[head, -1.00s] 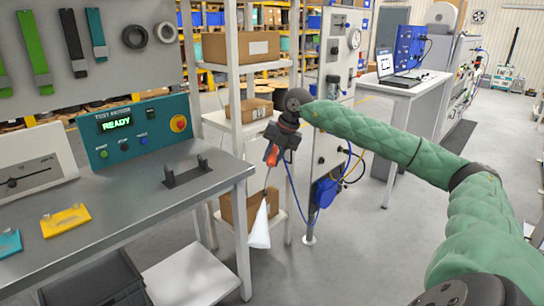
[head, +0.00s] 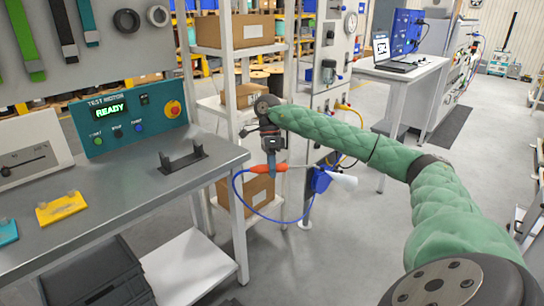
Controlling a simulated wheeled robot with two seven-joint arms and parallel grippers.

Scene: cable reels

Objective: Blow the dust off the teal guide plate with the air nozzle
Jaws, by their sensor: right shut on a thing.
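The teal guide plate (head: 7,232) lies on the grey bench top at the far left, cut off by the picture's edge. Whether dust lies on it is too small to tell. My right gripper (head: 272,160) is shut on the air nozzle (head: 261,171), which has an orange body and a thin tube. A white cone (head: 342,180) shows at the tube's end and points right, away from the bench. A blue hose (head: 262,214) loops below the nozzle. The gripper is beyond the bench's right end, well apart from the teal plate. My left gripper is out of view.
A yellow plate (head: 62,208) lies beside the teal one, and a dark bracket (head: 183,157) stands near the bench's right end. A teal test box (head: 130,123) is at the back. A white shelf rack (head: 232,110) stands close behind my gripper.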

